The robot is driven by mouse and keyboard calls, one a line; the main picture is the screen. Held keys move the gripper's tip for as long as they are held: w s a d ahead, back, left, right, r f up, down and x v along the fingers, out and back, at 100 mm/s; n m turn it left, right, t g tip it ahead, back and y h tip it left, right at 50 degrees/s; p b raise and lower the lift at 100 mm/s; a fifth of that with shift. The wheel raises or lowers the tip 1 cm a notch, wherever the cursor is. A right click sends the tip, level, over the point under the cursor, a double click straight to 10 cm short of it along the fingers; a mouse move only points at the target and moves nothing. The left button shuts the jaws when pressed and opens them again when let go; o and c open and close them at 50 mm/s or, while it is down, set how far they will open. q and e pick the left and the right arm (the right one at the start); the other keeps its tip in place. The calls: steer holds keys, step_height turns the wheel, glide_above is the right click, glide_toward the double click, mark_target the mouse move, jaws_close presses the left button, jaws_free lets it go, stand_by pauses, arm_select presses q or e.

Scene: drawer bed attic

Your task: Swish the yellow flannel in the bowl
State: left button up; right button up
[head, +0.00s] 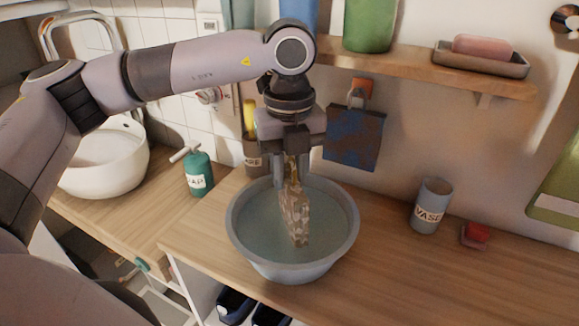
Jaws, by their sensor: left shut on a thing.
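The yellow flannel (296,212) looks yellowish-brown and patterned. It hangs narrow and long from my left gripper (291,170), which is shut on its upper end. The gripper points straight down over the back part of the bowl. The grey-blue bowl (290,271) stands on the wooden counter and holds greenish water (262,231). The flannel's lower end is inside the bowl's outline, near the middle. I cannot tell how far it dips below the water. My right gripper is not in view.
A green soap bottle (199,176) and a white basin (105,160) stand left. A dark blue-brown cloth (353,138) hangs from a hook behind the bowl. A grey cup (431,206) and a small red item (475,235) stand right. A shelf (420,68) runs above. The counter's front right is clear.

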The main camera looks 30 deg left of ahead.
arm_select(q)
steer(key=shift+f+b, duration=0.3)
steer(key=shift+f, duration=0.4)
steer(key=shift+d, duration=0.1)
steer(key=shift+b, duration=0.35)
stand_by(0.7)
steer(key=shift+b, duration=0.3)
stand_by(1.3)
